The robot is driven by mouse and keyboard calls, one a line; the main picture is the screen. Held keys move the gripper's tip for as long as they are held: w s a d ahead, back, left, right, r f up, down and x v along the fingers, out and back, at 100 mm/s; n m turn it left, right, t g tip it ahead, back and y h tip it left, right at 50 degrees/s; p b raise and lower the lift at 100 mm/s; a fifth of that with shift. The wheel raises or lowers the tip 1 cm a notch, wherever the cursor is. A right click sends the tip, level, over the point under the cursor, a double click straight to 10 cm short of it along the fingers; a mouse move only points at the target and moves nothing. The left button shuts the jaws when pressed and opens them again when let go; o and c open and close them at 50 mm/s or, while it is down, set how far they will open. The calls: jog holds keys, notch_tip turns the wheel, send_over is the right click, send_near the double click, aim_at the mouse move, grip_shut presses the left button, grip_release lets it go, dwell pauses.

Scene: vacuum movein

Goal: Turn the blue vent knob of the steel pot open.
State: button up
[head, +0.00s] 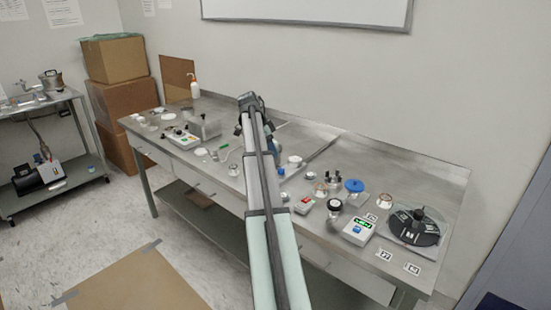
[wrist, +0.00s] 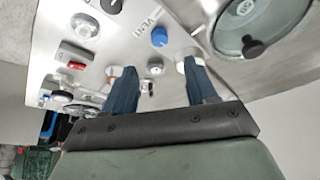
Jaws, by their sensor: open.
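The blue vent knob (wrist: 159,37) shows in the wrist view on a bright steel surface, beside the printed word VENT. My gripper (wrist: 160,67) is open and empty. Its two blue fingers point toward the steel surface, and the knob appears beyond the tips, between them in the picture and apart from both. I cannot tell how the knob is turned. In the head view my arm reaches over the bench and hides my fingers; this knob cannot be made out there. A steel pot (head: 52,80) stands on the left cart; I cannot tell whether it is the knob's pot.
In the wrist view a red switch (wrist: 75,53) lies left of the knob, and a large round grey-green disc (wrist: 258,22) lies right. The steel bench (head: 325,150) carries several small parts, a blue-topped piece (head: 354,186) and a dark round plate (head: 413,227).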

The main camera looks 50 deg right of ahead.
jog(key=shift+v, duration=1.75)
jog(key=w+a+f+n+t, duration=0.15)
jog(key=a+f+n, duration=0.25)
jog(key=a+f, duration=0.4)
jog(key=w+a+f+n+y, duration=0.1)
jog(key=w+a+f+n, duration=0.15)
jog(key=a+f, duration=0.5)
jog(key=w+a+f+n, duration=0.2)
jog(key=a+f+n, duration=0.3)
jog(key=a, duration=0.5)
jog(key=s+a+f+n+y, duration=0.1)
jog(key=s+a+f+n, duration=0.5)
jog(key=a, duration=0.5)
jog(key=s+a+f+n+t+y, duration=0.1)
jog(key=s+a+f+n, duration=0.25)
jog(key=a+f, duration=0.6)
jog(key=s+a+f+n+y, duration=0.1)
jog(key=s+a+f+n, duration=0.35)
jog(key=a, duration=0.85)
jog(key=s+f+g, duration=0.3)
jog(key=s+f, duration=0.7)
jog(key=s, duration=0.5)
jog(key=s+f+g, duration=0.3)
jog(key=s+f, duration=0.8)
jog(key=s, duration=0.3)
jog(key=shift+s+d+g, duration=0.15)
jog(key=shift+s+g, duration=0.2)
jog(key=shift+s, duration=0.05)
